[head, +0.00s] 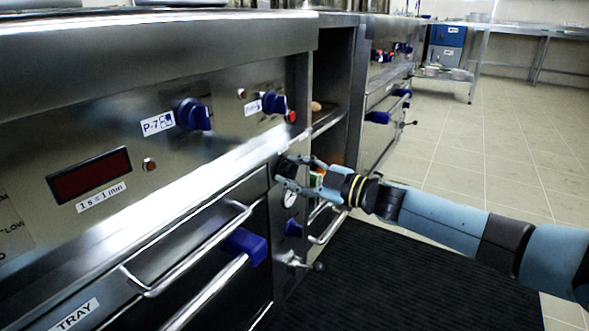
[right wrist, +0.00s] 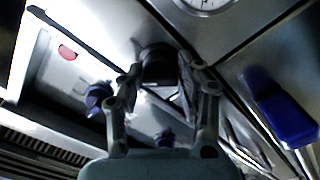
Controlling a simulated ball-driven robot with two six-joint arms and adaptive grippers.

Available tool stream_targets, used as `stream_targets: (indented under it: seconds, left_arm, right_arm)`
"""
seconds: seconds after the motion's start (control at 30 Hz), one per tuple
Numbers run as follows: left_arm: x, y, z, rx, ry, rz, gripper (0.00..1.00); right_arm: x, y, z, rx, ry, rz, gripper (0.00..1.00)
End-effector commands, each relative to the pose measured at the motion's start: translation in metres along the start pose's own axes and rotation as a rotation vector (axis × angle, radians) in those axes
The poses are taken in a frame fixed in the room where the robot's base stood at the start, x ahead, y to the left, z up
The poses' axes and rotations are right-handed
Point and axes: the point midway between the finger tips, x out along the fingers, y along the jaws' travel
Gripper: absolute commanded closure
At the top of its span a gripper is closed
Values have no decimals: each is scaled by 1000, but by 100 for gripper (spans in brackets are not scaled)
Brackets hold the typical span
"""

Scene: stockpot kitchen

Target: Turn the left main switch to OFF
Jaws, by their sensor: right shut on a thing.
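My right gripper (head: 292,171) reaches in from the right to the front of the steel cooker. In the right wrist view the gripper (right wrist: 158,75) has its two fingers on either side of a dark round switch knob (right wrist: 158,62), shut on it. The knob looks like the main switch; the fingers hide much of it in the head view. I cannot read its pointer or an OFF mark. My left gripper is not in view.
Above are two blue knobs (head: 193,115) (head: 273,102) and a red display (head: 90,175). A round gauge (head: 290,198) sits just below the gripper. A blue handle (head: 247,245) and steel rails jut out lower left. A black mat (head: 400,275) covers the floor.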

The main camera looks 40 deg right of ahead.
Motion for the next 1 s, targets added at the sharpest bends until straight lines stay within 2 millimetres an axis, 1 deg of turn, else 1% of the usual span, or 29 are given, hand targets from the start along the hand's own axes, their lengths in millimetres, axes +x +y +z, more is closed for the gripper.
stream_targets:
  seconds: [0.3,0.6,0.8,1.0]
  left_arm:
    - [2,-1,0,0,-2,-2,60]
    - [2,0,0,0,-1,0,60]
    - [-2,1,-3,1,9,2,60]
    - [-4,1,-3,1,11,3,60]
  right_arm:
    - [0,-2,0,-297,1,-1,97]
    - [-1,-4,1,-549,0,-2,97]
    - [-1,-4,2,-668,0,-3,97]
    - [-1,-5,2,-738,0,-3,97]
